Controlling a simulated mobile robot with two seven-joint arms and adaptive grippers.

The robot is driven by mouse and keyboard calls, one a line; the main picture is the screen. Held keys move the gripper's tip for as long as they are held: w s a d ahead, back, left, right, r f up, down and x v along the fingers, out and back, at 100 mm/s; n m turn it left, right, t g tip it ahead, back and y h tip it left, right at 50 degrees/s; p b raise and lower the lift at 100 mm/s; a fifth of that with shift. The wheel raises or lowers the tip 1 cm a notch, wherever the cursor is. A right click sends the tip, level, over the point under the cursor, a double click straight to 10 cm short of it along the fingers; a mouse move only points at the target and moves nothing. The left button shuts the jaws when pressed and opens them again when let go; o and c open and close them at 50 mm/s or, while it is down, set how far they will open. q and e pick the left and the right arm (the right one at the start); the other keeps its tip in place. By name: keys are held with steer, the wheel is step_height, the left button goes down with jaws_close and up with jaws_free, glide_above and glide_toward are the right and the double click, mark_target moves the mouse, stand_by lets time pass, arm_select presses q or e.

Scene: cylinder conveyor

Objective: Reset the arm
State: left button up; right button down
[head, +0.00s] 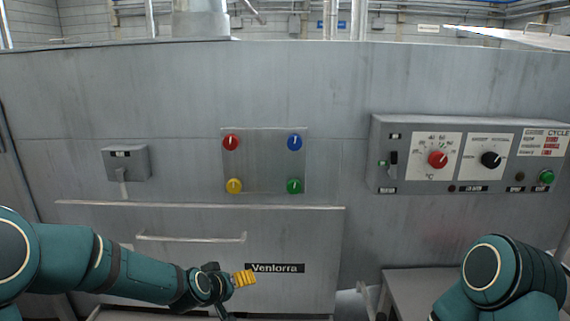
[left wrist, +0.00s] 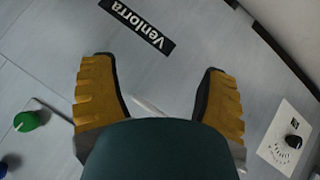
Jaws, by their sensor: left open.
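My left arm comes in from the left in the head view. Its gripper (head: 243,279), with yellow ribbed fingers, is in front of the lower grey panel, just left of the black "Venlorra" label (head: 275,268). In the left wrist view the two fingers of my left gripper (left wrist: 160,85) stand wide apart with nothing between them. The label (left wrist: 138,26) shows beyond the fingertips there. My right arm shows only as a teal link at the lower right of the head view; its gripper is out of view.
A square plate (head: 264,160) carries red, blue, yellow and green knobs. A control box (head: 508,178) with dials is at the right. A long ledge (head: 200,206) and a handle bar (head: 190,239) cross the machine front. A small switch box (head: 125,163) is at left.

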arm_select(q)
steer(key=s+d+f+m+g, duration=0.1)
steer(key=s+d+f+g, duration=0.1)
steer(key=s+f, duration=0.9)
steer(key=s+d+f+m+g, duration=0.1)
steer(key=s+f+g, duration=0.4)
steer(key=s+f, duration=0.5)
steer(key=s+d, duration=0.1)
steer(key=s, duration=0.4)
steer(key=shift+d+f+g, duration=0.15)
steer(key=shift+f+g, duration=0.15)
steer(key=shift+f, duration=0.1)
